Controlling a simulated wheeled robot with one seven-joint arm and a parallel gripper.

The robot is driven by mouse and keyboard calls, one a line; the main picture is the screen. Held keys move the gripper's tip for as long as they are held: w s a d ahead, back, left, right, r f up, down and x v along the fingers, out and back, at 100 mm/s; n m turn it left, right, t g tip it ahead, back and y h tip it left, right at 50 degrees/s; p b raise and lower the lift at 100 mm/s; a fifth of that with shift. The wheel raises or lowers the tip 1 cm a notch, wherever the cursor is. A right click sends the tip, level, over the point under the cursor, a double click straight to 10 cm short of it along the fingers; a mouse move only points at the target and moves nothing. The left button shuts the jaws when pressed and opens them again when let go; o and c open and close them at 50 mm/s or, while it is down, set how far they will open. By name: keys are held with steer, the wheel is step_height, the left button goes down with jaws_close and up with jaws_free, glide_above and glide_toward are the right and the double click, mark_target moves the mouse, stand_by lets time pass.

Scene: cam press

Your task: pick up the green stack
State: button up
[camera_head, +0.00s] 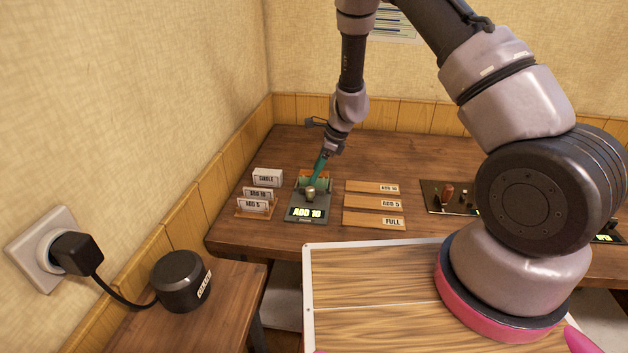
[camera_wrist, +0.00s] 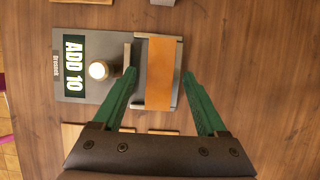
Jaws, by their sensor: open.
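The press (camera_head: 308,213), a grey device with a lit "ADD 10" display and a pale knob, sits on the table; it also shows in the wrist view (camera_wrist: 68,92). An orange slab (camera_wrist: 161,72) lies at its far end. My gripper (camera_wrist: 159,74) has green fingers, spread open and empty, one on each side of the slab as seen from above. In the head view my gripper (camera_head: 318,177) points down at the press's back end. I cannot make out a separate green stack; green near the slab in the head view blends with my fingers.
Small white signs (camera_head: 267,177) stand left of the press. Labelled wooden strips (camera_head: 374,203) lie to its right. A dark panel (camera_head: 434,205) with a reddish piece is farther right. The table behind the press is clear. A black puck-shaped device (camera_head: 180,281) is at lower left.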

steer(key=shift+a+f, duration=0.15)
steer(key=shift+f, duration=0.3)
steer(key=shift+c, duration=0.3)
